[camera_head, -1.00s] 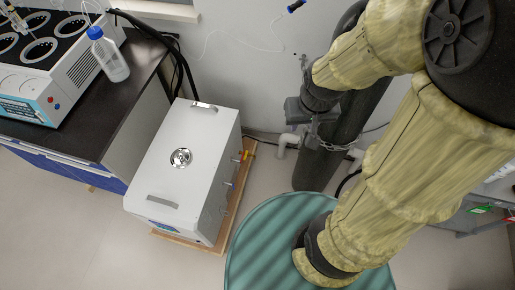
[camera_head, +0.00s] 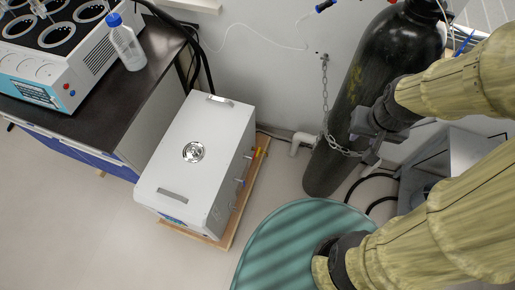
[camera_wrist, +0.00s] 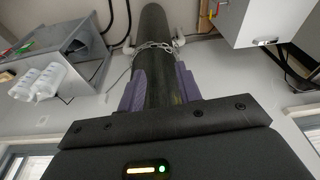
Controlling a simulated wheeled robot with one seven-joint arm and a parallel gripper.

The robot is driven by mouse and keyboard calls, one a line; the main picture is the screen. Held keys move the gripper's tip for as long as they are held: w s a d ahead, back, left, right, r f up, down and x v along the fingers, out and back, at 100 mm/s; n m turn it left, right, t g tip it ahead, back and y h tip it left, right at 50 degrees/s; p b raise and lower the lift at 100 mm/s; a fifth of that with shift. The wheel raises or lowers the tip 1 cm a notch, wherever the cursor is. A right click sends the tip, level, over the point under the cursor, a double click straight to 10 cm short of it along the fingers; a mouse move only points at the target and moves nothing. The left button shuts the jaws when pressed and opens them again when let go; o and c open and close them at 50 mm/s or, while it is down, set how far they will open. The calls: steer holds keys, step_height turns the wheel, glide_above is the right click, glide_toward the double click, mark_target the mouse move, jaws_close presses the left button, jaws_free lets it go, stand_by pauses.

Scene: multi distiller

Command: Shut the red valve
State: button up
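Part of this unit also shows at the top right of the wrist view (camera_wrist: 262,22). My gripper (camera_head: 362,122) is in front of the black gas cylinder, to the right of the white unit and apart from it. In the wrist view its two purple fingers (camera_wrist: 160,90) are spread, with the cylinder seen between and beyond them. I see nothing gripped.
The black gas cylinder (camera_head: 348,95) stands chained at the wall. A teal ribbed drum top (camera_head: 275,245) is in front. A black bench (camera_head: 150,75) at left carries a white instrument (camera_head: 75,70) and a blue-capped bottle (camera_head: 127,48). Floor at lower left is clear.

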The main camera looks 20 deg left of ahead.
steer(key=w+a+f+n+t+y+b, duration=0.1)
steer(key=w+a+f+b, duration=0.15)
steer(key=f+b, duration=0.6)
steer(key=w+a+f+y+b, duration=0.15)
steer(key=w+f+b, duration=0.25)
steer(key=f, duration=1)
steer(key=w+a+f+n+t+y+b, duration=0.1)
steer(key=w+a+f+b, duration=0.2)
steer(key=f+b, duration=0.65)
steer(key=a+f+m+t+y+b, duration=0.2)
steer(key=a+f+m+t+b, duration=0.1)
steer(key=f+b, duration=0.5)
steer(key=a+f+m+t+y+b, duration=0.3)
steer(key=a+f+m+b, duration=0.2)
steer(key=f, duration=0.9)
steer(key=a+f+m+t+y+b, duration=0.3)
steer(key=a+f+b, duration=0.4)
steer(key=f+b, duration=0.4)
steer(key=shift+a+f+m, duration=0.25)
steer(key=shift+m, duration=0.15)
steer(key=shift+s, duration=0.15)
